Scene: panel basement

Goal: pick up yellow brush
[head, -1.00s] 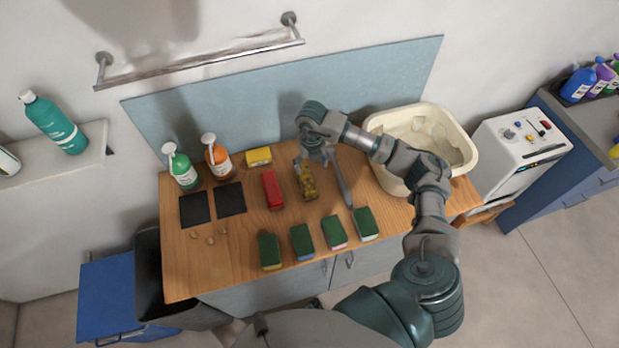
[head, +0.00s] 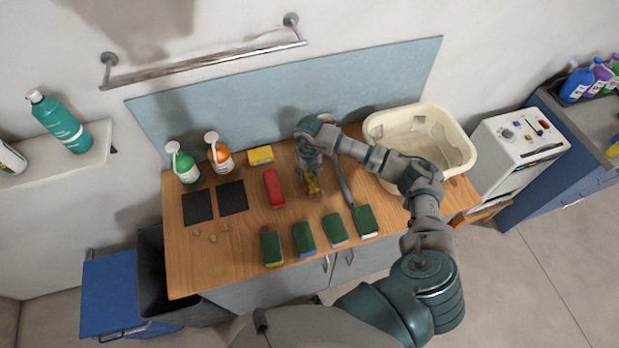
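A mottled yellow and dark object that looks like the yellow brush (head: 314,187) lies on the wooden worktop, right of a red brush-like block (head: 273,188). My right gripper (head: 312,170) points down over its far part and hides much of it. The fingers are at the object, but I cannot tell whether they touch it or are closed on it. A second yellow block (head: 260,155) lies farther back, left of the gripper. My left gripper is not in view.
Several green-topped sponges (head: 304,238) line the front of the wooden worktop (head: 180,262). A grey-handled tool (head: 342,183) lies close right of the gripper. A cream basin (head: 455,160) stands at right. Spray bottles (head: 184,165) and dark pads (head: 233,197) are at left.

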